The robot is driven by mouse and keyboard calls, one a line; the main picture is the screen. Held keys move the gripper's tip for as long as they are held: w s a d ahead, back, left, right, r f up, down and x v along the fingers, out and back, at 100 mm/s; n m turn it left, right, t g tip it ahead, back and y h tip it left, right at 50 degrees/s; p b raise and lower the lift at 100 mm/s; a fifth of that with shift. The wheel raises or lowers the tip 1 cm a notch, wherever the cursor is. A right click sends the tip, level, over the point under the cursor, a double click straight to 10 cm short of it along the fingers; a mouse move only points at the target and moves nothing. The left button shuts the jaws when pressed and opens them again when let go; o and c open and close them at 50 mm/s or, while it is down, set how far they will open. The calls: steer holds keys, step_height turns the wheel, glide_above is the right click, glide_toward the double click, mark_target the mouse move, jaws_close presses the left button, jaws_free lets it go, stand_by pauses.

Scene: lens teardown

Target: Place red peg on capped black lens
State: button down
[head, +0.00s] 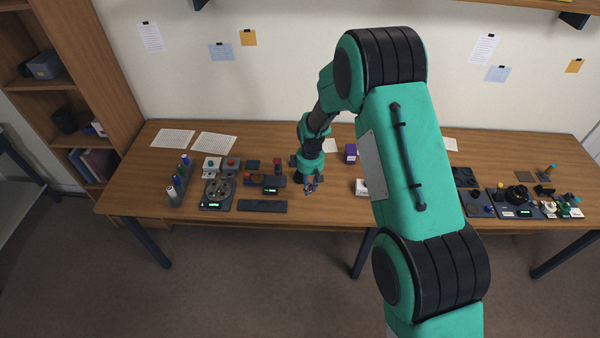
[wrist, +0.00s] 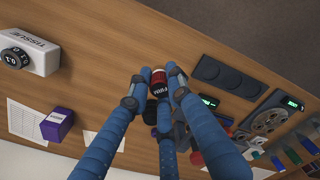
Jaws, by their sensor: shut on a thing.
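My gripper (wrist: 157,82) has blue fingers, shut on a small red peg (wrist: 158,75) with a dark lower part and white lettering, in the wrist view. In the head view my gripper (head: 312,186) is over the middle of the table near its front edge; the peg cannot be made out there. A dark round thing (wrist: 150,113) shows partly behind the fingers in the wrist view. It may be the capped black lens, but I cannot tell. I cannot tell whether the peg touches anything below it.
A dark tray (head: 262,206) lies left of my gripper. Scales and small parts crowd the table's left and right ends.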

steer(key=shift+w, duration=0.15)
glide_above(300, 175)
steer(key=w, duration=0.2)
steer(key=shift+f+p, duration=0.3)
steer(key=shift+f, duration=0.5)
stand_by(0.4)
steer(key=shift+f, duration=1.7)
steer(key=shift+f, duration=0.15)
steer(key=c, duration=2)
jaws_free()
steer(key=o, duration=0.4)
